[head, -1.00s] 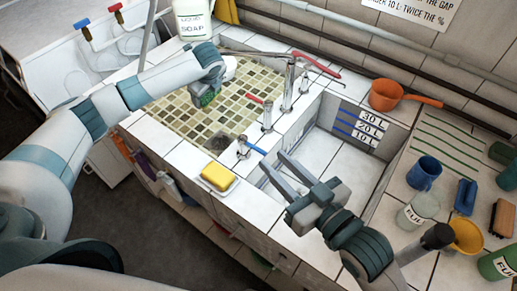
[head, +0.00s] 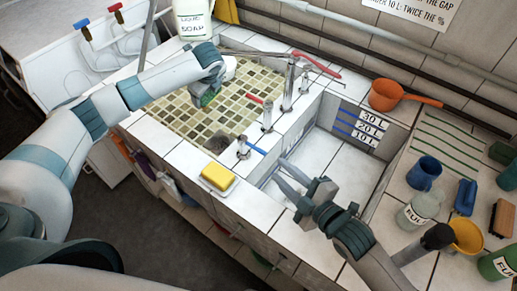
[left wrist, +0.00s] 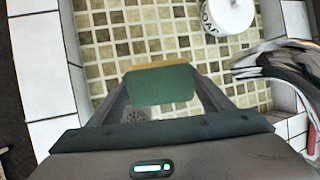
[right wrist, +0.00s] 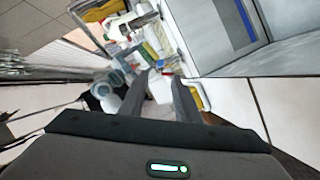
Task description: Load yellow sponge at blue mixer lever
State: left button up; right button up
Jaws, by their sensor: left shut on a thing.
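A yellow sponge (head: 217,176) lies on a small white dish (head: 231,187) on the tiled ledge at the front of the sink. The blue mixer lever (head: 256,149) is on a short chrome tap just behind and right of it. My right gripper (head: 278,168) is open and empty, right of the sponge and apart from it. In the right wrist view its fingers (right wrist: 162,75) stand apart. My left gripper (head: 209,98) is over the tiled basin, shut on a green scourer with a yellow layer (left wrist: 160,87), seen between its fingers in the left wrist view.
A red-lever tap (head: 267,112) and a tall chrome faucet (head: 290,80) stand on the divider. The deep white basin (head: 318,150) lies right. An orange dipper (head: 386,95), blue mug (head: 424,172) and jars fill the right counter. A soap jug (head: 193,20) stands behind my left gripper.

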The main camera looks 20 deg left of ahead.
aim_at(261, 153)
dwell(0.3)
jog(key=x, duration=1.2)
grip_shut()
